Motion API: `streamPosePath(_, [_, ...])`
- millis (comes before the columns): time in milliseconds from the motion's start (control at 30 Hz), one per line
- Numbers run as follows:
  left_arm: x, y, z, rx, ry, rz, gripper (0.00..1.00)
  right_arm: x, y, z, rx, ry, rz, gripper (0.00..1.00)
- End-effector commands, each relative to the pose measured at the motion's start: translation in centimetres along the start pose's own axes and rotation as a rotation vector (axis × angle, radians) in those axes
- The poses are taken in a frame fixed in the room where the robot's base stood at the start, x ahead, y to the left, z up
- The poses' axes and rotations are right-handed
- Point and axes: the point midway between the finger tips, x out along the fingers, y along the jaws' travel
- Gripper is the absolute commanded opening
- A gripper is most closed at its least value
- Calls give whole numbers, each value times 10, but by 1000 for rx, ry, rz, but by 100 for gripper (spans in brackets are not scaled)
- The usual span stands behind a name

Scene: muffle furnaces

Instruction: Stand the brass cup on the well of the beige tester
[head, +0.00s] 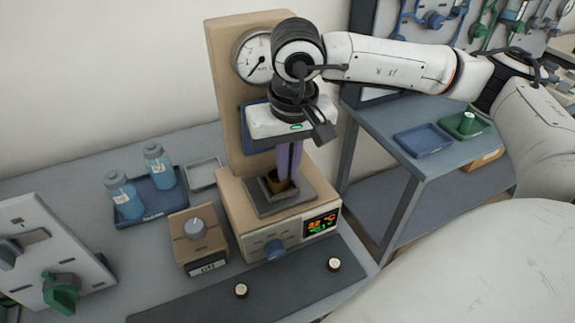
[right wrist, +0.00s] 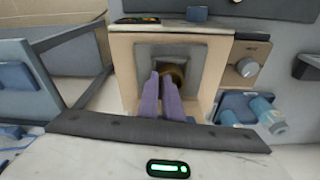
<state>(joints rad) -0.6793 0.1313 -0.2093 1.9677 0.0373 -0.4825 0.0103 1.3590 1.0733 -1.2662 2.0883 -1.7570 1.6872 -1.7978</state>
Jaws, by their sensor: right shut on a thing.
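The beige tester (head: 229,205) stands on the bench in the middle of the head view, with a tall back panel and a dial gauge. Its well sits inside a dark grey square plate (head: 293,203), which also shows in the right wrist view (right wrist: 198,54). My right gripper (head: 286,176) points down over the plate, its purple fingers shut on the brass cup (head: 274,186). The cup is over the well and looks upright; I cannot tell whether its base touches. The fingers partly hide it in the right wrist view (right wrist: 178,70). My left gripper is not in view.
A beige box with a grey knob (head: 194,228) stands left of the tester. A blue tray (head: 164,202) with two blue bottles and an empty grey tray (head: 203,172) lie behind it. Two small round pieces (head: 241,290) sit on the dark front strip. A side table (head: 385,125) is right.

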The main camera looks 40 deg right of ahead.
Motion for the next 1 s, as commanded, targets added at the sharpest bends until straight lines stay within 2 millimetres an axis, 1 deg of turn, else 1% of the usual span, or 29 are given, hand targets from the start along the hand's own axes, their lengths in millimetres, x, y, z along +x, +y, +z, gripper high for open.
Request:
streamPosePath(167, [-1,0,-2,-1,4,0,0,-1,0,0,0,0,0,0])
streamPosePath(200, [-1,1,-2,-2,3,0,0,-1,0,0,0,0,0,12])
streamPosePath(300, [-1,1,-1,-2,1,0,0,0,0,0,0,0,0,27])
streamPosePath(567, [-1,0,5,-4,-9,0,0,-1,0,0,0,-1,0,27])
streamPosePath(633, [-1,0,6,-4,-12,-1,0,-4,0,0,0,0,-1,27])
streamPosePath(767, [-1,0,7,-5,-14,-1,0,-19,-1,-1,0,2,-2,27])
streamPosePath(1000, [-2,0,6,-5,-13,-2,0,-68,-1,-1,-1,3,-2,27])
